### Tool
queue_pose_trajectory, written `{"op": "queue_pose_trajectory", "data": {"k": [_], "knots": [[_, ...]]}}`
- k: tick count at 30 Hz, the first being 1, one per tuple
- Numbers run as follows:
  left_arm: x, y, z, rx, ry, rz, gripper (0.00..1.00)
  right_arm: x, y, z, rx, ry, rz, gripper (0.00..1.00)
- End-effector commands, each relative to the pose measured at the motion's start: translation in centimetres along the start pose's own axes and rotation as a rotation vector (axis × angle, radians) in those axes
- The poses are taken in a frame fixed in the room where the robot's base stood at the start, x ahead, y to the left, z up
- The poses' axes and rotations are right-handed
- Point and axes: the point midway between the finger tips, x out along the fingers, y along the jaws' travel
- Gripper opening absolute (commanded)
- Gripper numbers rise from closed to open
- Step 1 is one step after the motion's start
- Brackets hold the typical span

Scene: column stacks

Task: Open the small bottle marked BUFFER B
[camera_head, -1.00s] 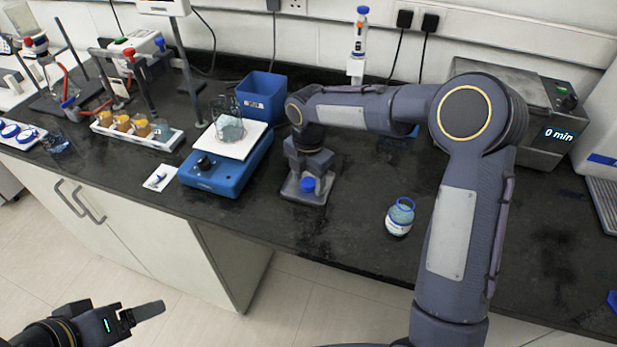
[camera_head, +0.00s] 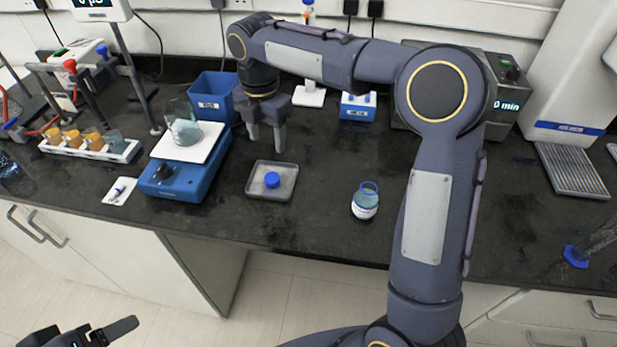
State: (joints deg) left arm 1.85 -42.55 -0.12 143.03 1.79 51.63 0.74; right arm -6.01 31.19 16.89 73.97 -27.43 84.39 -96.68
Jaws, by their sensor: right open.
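A small bottle (camera_head: 365,201) stands upright on the dark bench with its mouth uncovered and a blue ring at its neck. Its white label is too small to read. A blue screw cap (camera_head: 272,180) lies on a shallow grey tray (camera_head: 288,192) to the bottle's left. My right gripper (camera_head: 266,148) points down, open and empty, above and behind the tray, apart from the cap. My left gripper (camera_head: 122,328) shows only in part at the lower left, away from the bench; its jaw state is unclear.
A blue balance (camera_head: 170,180) with a glass beaker (camera_head: 184,128) stands left of the tray, with a blue bin (camera_head: 212,92) behind. A rack of amber bottles (camera_head: 118,152) is further left. My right arm passes behind and right of the bottle. The bench around the bottle is clear.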

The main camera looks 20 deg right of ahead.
Motion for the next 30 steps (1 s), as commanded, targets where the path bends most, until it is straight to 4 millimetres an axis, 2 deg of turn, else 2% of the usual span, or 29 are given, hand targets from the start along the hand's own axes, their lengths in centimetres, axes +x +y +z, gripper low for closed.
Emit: {"op": "queue_pose_trajectory", "data": {"k": [2, 5, 8, 11, 15, 18, 21, 24, 27, 30], "knots": [[0.0, 0.0, 0.0, 0.0, 0.0, 0.0, 0.74, -0.3, -0.4, 0.0, 0.023, -0.001, 0.006, 0.54], [0.0, 0.0, 0.0, 0.0, 0.0, 0.0, 0.74, -1.3, -2.5, 0.1, 0.145, 0.001, 0.036, 0.54], [0.0, 0.0, 0.0, 0.0, 0.0, 0.0, 0.74, -2.6, -6.5, -0.2, 0.394, 0.019, 0.094, 0.54], [0.0, 0.0, 0.0, 0.0, 0.0, 0.0, 0.74, -3.2, -11.7, -1.0, 0.735, 0.071, 0.163, 0.54], [0.0, 0.0, 0.0, 0.0, 0.0, 0.0, 0.74, -2.4, -18.4, -3.4, 1.244, 0.208, 0.25, 0.54], [0.0, 0.0, 0.0, 0.0, 0.0, 0.0, 0.74, -1.0, -22.2, -5.5, 1.586, 0.34, 0.292, 0.54], [0.0, 0.0, 0.0, 0.0, 0.0, 0.0, 0.74, 0.7, -24.6, -7.5, 1.867, 0.479, 0.311, 0.54], [0.0, 0.0, 0.0, 0.0, 0.0, 0.0, 0.74, 2.1, -26.0, -9.0, 2.06, 0.593, 0.31, 0.54], [0.0, 0.0, 0.0, 0.0, 0.0, 0.0, 0.74, 3.0, -26.5, -9.8, 2.169, 0.663, 0.302, 0.54], [0.0, 0.0, 0.0, 0.0, 0.0, 0.0, 0.74, 3.2, -26.7, -10.1, 2.208, 0.688, 0.297, 0.54]]}}
